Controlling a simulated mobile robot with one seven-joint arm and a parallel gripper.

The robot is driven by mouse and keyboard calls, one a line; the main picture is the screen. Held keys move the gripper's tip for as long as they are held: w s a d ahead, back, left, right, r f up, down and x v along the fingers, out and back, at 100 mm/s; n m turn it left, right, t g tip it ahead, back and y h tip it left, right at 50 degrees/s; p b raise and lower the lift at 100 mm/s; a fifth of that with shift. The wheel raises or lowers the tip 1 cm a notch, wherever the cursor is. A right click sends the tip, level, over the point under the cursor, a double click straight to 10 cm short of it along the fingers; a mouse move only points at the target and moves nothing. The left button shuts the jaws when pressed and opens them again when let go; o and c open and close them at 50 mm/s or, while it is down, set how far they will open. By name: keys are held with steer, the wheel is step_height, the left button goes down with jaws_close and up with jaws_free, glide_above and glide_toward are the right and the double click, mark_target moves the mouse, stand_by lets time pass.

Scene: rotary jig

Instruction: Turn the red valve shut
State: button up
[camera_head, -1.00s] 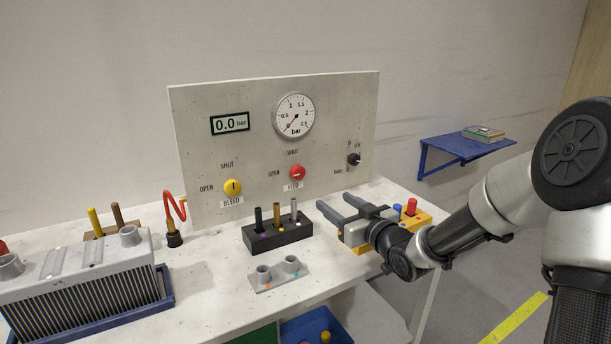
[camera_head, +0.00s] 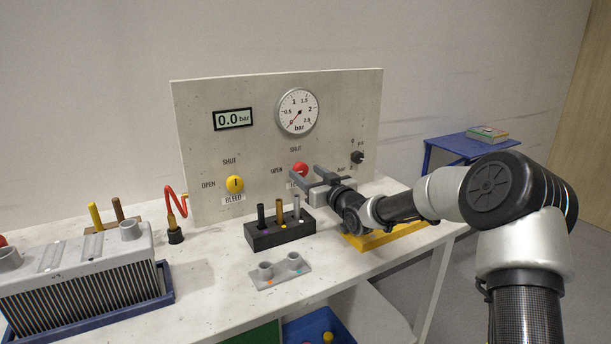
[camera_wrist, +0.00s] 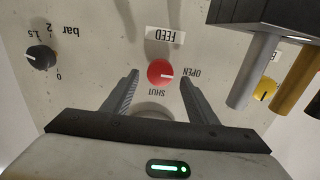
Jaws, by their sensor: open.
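The red valve (camera_head: 300,168) is a round knob on the upright grey panel, above the FEED label. In the wrist view the red knob (camera_wrist: 161,73) has a white mark pointing to the side marked OPEN; SHUT is printed a quarter turn away. My gripper (camera_head: 304,174) is in front of the panel at the knob, fingers pointing at the panel. In the wrist view my gripper (camera_wrist: 158,77) is open, one finger on each side of the knob, with visible gaps. I cannot tell how deep the fingertips reach.
A black block (camera_head: 282,235) with several upright pins stands below the valve, close to my gripper. The yellow BLEED valve (camera_head: 235,184) is to the left and a black bar knob (camera_head: 357,157) to the right.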

steer(key=shift+x, duration=0.9)
steer(key=shift+c, duration=0.4)
steer(key=c, duration=0.9)
steer(key=shift+c, duration=0.2)
